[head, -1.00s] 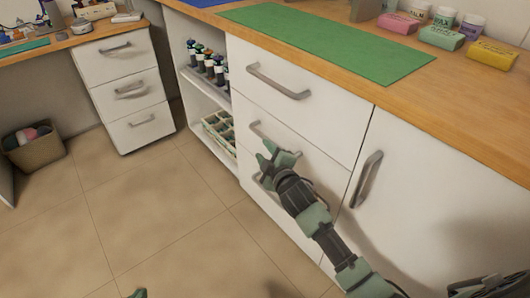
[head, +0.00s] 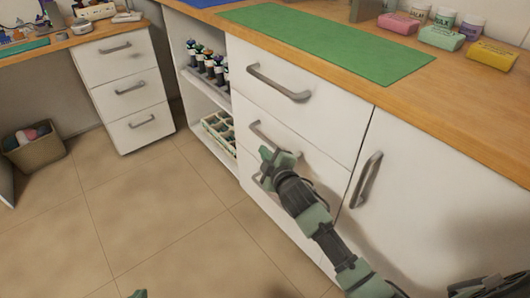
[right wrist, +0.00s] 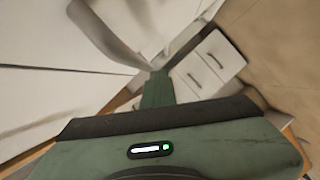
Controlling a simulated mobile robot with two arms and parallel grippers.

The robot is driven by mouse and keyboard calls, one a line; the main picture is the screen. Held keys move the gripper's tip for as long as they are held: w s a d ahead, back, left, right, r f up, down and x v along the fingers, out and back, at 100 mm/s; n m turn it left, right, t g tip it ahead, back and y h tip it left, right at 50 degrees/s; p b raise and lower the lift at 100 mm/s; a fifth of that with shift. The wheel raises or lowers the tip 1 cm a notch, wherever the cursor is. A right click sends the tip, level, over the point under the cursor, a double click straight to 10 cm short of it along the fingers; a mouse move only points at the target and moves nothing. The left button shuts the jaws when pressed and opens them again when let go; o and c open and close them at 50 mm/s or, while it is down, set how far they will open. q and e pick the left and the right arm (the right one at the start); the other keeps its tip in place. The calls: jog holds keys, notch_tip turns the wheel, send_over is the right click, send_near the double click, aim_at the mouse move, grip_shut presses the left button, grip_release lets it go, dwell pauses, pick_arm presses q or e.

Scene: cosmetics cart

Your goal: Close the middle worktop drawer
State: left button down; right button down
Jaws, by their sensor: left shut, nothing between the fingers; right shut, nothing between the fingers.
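The middle worktop drawer (head: 318,168) is a white front with a grey bar handle (head: 268,136), below the top drawer. Its front looks flush or nearly flush with the cabinet; I cannot tell whether a small gap is left. My right gripper (head: 268,156) is shut and empty, in front of the drawer at its handle, hiding part of it; I cannot tell whether they touch. In the right wrist view the green fingers (right wrist: 158,90) are together, beside a large grey handle (right wrist: 108,38). My left gripper (head: 138,293) shows only as a green tip at the bottom edge.
The wooden worktop (head: 440,105) carries a green mat (head: 325,42) and coloured boxes. A cupboard door handle (head: 366,180) stands out right of the drawers. Open shelves (head: 205,92) hold bottles. A small drawer unit (head: 128,95) and bin (head: 34,150) are left. The tiled floor is clear.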

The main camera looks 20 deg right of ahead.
jog(key=c, duration=2.2)
grip_release()
jog(key=c, duration=1.4)
grip_release()
jog(key=shift+s, duration=0.1)
